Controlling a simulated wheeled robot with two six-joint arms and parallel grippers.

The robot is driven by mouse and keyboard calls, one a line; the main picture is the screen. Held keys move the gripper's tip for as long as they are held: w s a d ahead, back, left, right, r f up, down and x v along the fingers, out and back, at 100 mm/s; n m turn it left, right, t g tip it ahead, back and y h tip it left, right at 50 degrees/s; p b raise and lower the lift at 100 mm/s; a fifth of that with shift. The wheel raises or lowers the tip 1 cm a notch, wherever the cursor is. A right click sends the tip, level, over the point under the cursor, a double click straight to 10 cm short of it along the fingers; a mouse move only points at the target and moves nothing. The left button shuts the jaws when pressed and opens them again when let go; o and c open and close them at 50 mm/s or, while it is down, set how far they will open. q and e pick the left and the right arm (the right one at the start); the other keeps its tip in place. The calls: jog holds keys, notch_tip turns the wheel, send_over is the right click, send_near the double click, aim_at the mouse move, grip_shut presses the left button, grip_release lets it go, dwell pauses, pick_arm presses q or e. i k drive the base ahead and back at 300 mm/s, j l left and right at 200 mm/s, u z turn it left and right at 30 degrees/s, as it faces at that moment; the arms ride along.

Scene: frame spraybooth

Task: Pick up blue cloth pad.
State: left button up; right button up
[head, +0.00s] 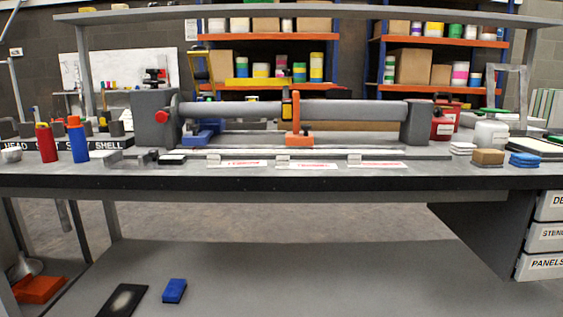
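A blue cloth pad (525,160), looking like a small folded stack, lies at the right of the bench top, near the front edge. A blue block-like item with a dark underside (174,290) lies on the lower shelf at left; I cannot tell whether it is cloth. Neither of my grippers shows in the head view.
A tan block (488,156) and a white folded stack (463,148) sit left of the blue pad, a dark-edged panel (538,147) behind it. A roller machine (295,110) fills the bench middle. Red (46,143) and blue (78,139) bottles stand left.

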aim_at(520, 160)
jog(key=z, duration=1.4)
